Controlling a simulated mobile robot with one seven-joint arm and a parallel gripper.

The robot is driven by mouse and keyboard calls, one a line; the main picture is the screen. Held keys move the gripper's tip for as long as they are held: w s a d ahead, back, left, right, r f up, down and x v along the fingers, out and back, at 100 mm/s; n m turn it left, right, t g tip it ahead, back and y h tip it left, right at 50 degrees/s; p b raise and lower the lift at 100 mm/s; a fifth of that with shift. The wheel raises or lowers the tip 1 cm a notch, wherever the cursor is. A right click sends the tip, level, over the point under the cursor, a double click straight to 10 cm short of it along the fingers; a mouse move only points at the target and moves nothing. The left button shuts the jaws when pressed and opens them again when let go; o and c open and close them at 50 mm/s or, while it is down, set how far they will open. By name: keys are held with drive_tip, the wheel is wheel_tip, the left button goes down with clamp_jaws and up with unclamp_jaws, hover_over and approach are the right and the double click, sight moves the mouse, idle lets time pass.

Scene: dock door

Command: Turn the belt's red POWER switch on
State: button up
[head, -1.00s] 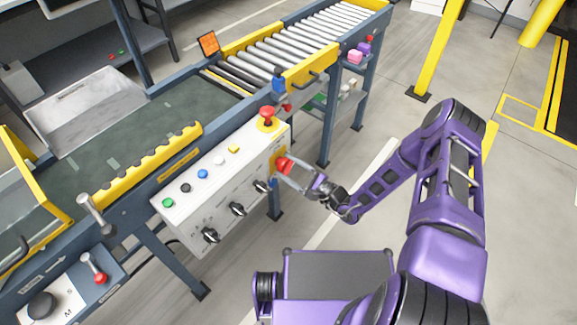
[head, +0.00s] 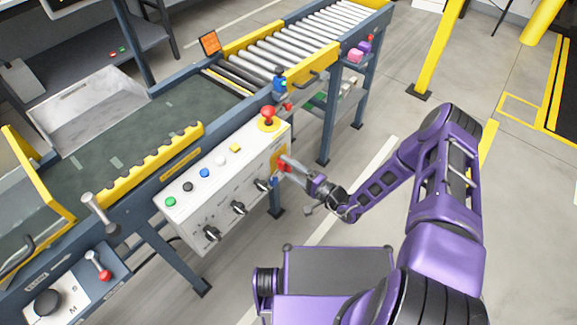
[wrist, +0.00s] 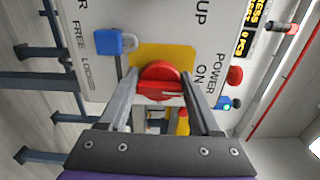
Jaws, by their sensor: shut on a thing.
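The red POWER switch (wrist: 160,76) sits on a yellow plate (wrist: 178,54) on the end face of the belt's white control box. The words POWER and ON are printed to its right in the wrist view. My gripper (wrist: 160,82) is shut on the switch, with one finger on each side of it. In the head view, the switch (head: 282,164) shows as a small red patch at the tip of my gripper (head: 287,165), partly covered by the fingers.
A blue padlock (wrist: 115,42) hangs left of the switch in the wrist view, near FREE and LOCKED labels. The white control box (head: 222,190) carries buttons, black knobs and a red mushroom button (head: 268,113) on top. Open floor (head: 350,180) lies right of the box.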

drive_tip(key=shift+n, duration=0.3)
drive_tip(key=o, duration=1.4)
drive_tip(key=shift+s+d, duration=0.1)
drive_tip(key=shift+d, duration=0.05)
drive_tip(key=v, duration=1.7)
drive_tip(key=shift+s, duration=0.1)
drive_tip(key=shift+f, duration=0.1)
